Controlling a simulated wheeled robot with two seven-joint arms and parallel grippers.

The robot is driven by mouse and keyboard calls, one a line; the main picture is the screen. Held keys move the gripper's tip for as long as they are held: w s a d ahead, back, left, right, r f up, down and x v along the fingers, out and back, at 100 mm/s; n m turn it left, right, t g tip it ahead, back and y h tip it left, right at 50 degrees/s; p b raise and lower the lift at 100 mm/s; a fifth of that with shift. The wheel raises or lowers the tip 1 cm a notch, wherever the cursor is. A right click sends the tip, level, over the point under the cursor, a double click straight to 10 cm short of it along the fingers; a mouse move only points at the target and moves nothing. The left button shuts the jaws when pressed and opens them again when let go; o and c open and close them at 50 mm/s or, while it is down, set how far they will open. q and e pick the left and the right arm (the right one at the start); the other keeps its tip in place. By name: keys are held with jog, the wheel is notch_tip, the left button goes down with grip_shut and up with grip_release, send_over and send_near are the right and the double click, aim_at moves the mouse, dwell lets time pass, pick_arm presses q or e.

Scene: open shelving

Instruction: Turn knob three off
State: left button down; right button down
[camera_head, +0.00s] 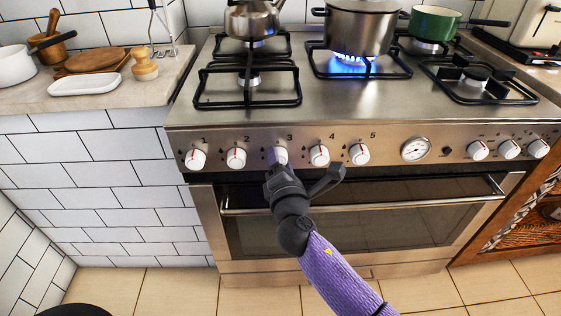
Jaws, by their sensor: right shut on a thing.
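Knob three (279,155) is a white round knob on the stove's steel front panel, below the printed number 3. My right gripper (278,166) reaches up to it from below and is shut on it, hiding its lower part. The knob's exact pointer angle is hard to tell. A blue flame (352,67) burns under the large steel pot (361,26) on the middle back burner. My left gripper is not in view.
Knob two (236,158) and knob four (319,155) sit close on either side. The oven handle (400,203) runs across below the panel. A kettle (252,18) and a green pot (434,22) stand on the stove. The counter is at left.

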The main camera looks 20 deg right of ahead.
pick_arm(q)
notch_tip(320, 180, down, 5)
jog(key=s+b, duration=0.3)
jog(key=b, duration=0.3)
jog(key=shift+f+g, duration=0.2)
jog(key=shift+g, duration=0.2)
pick_arm(e)
jog(key=shift+f+m+t+h, duration=0.2)
jog(key=shift+m+h, duration=0.15)
jog(key=shift+m, duration=3.25)
jog(key=shift+f+m+t+h, duration=0.1)
jog(key=shift+m+t+h, duration=0.2)
jog(key=shift+m, duration=3.3)
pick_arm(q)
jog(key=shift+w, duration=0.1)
pick_arm(e)
jog(key=shift+a, duration=0.1)
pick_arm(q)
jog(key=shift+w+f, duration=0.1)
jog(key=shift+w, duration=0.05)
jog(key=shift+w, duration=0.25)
pick_arm(e)
jog(key=shift+c, duration=1.2)
grip_release()
jog(key=shift+o, duration=0.7)
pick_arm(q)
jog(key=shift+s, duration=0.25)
